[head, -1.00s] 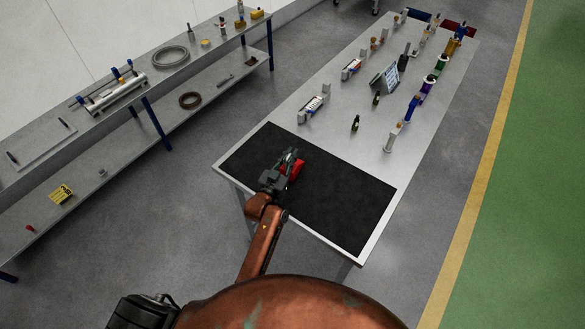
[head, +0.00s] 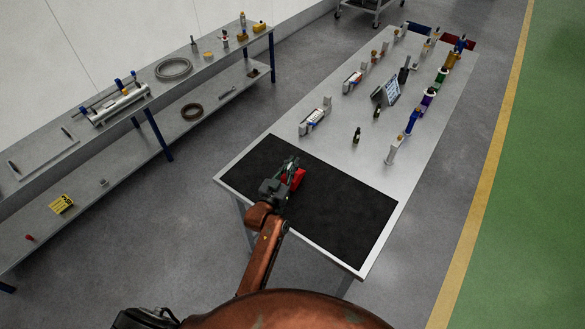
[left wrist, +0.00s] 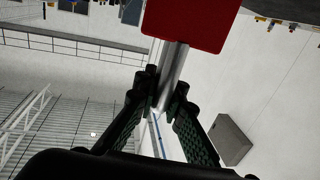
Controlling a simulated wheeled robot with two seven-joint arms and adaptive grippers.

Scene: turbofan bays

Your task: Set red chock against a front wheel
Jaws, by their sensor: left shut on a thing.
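The red chock (head: 293,178) shows over the black mat at the near end of the long table. My left gripper (head: 289,163) is beside it, partly covering it. In the left wrist view the chock is a red block (left wrist: 190,22) at the top, with a grey metal rod (left wrist: 173,75) running down from it. The fingers of my left gripper (left wrist: 163,108) are shut on that rod. I cannot tell whether the chock touches the mat. My right gripper is not in view. No wheel shows clearly as a front wheel.
The black mat (head: 335,215) is otherwise clear. Several tools and fixtures stand farther along the table (head: 340,147). A two-level bench (head: 110,160) runs along the left wall. A grey wheeled cart (head: 370,5) is partly seen at the far top. Open floor lies between bench and table.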

